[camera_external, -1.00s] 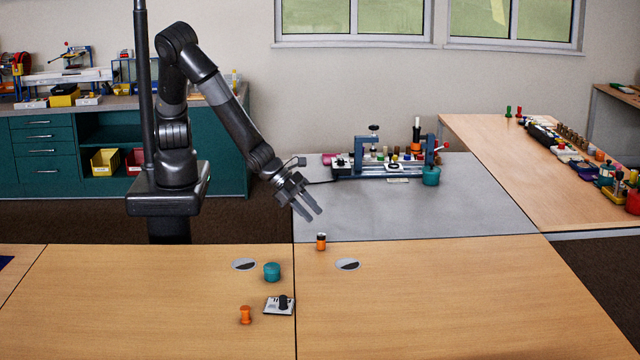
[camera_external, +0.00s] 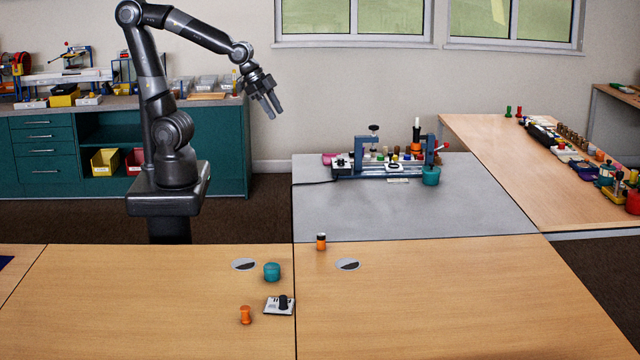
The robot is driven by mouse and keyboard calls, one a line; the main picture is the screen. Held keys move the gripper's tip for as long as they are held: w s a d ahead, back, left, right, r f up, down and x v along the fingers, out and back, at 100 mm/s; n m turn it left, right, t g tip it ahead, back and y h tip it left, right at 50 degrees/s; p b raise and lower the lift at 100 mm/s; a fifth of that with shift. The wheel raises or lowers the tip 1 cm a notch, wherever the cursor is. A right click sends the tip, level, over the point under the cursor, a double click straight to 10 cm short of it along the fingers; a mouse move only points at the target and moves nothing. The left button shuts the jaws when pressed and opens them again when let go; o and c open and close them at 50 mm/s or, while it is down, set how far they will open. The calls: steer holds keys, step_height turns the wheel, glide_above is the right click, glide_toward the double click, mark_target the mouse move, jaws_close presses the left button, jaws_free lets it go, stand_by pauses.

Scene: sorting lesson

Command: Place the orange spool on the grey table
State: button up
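The orange spool (camera_external: 246,315), narrow in the middle with wider ends, stands upright on the wooden table at the front left. The grey table (camera_external: 425,212) lies behind the wooden tables, right of my base. My gripper (camera_external: 273,113) is raised high at the upper middle, in front of the wall below the window's left edge. Its two fingers point down and slightly right, with a gap between them and nothing held. It is far above and behind the spool and touches nothing.
A small orange and black cylinder (camera_external: 321,242) stands near the grey table's front edge. A teal round pot (camera_external: 272,271) and a white plate with a black knob (camera_external: 281,304) are near the spool. A blue-framed apparatus (camera_external: 390,165) occupies the grey table's back; its front is clear.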

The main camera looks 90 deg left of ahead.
steer(key=s+a+r+n, duration=0.1)
steer(key=s, duration=0.2)
steer(key=s+a+r+n+y, duration=0.1)
steer(key=s+a+n, duration=0.1)
steer(key=s, duration=0.1)
steer(key=s+a+r+n, duration=0.1)
steer(key=s+a+n, duration=0.1)
steer(key=s, duration=0.1)
steer(key=shift+s+a+r+y, duration=0.1)
steer(key=shift+s+r+y, duration=0.2)
steer(key=shift+s+r, duration=0.1)
steer(key=shift+o, duration=1)
steer(key=shift+s+n, duration=0.25)
steer(key=shift+n, duration=0.05)
